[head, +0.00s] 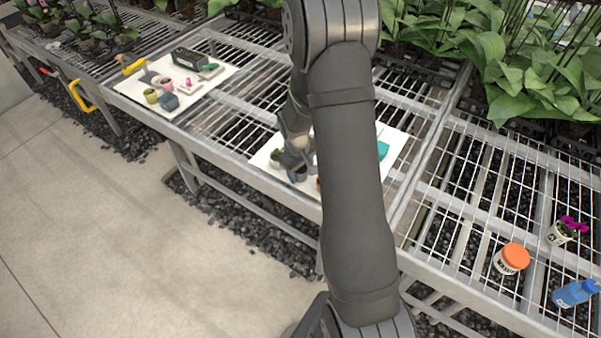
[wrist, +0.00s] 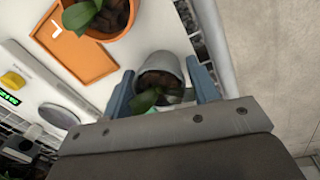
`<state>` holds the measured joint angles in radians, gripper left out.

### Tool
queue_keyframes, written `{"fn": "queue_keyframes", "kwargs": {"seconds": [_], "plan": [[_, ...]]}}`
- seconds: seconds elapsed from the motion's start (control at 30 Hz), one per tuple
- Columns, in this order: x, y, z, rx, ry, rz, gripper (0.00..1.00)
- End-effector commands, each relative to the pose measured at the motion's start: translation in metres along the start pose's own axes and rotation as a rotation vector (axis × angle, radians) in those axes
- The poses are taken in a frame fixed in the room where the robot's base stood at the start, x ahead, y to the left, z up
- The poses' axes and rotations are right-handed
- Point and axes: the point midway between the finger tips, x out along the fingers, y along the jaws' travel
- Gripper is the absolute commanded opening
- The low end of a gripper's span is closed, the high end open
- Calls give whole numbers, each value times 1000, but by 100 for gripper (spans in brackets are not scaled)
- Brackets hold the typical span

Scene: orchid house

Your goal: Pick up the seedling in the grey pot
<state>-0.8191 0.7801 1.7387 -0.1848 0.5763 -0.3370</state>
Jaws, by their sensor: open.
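The grey pot (wrist: 162,64) with a small green seedling (wrist: 147,99) lies between the two blue-grey fingers of my gripper (wrist: 164,88) in the wrist view. The fingers are open, one on each side of the pot, with a narrow gap showing at each side. The lower part of the pot and seedling is hidden by the gripper body. In the head view my gripper (head: 297,158) is low over a white board (head: 395,152) on the bench, and my arm hides much of that board.
Close by in the wrist view are an orange pot (wrist: 124,30) with a leafy plant, an orange-framed tray (wrist: 70,56) and a yellow object (wrist: 12,80). A teal item (head: 383,149) lies on the board. An orange-lidded jar (head: 512,257) and a blue bottle (head: 576,292) stand on the right mesh.

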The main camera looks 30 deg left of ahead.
Motion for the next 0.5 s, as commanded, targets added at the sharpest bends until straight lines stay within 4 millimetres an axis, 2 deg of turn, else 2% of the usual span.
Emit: {"fn": "queue_keyframes", "kwargs": {"seconds": [0.07, 0.23, 0.5], "plan": [[0, 0, 0, 0, 0, 0, 54], [0, 0, 0, 0, 0, 0, 23], [-1, 0, 0, 0, 1, 0, 23]]}}
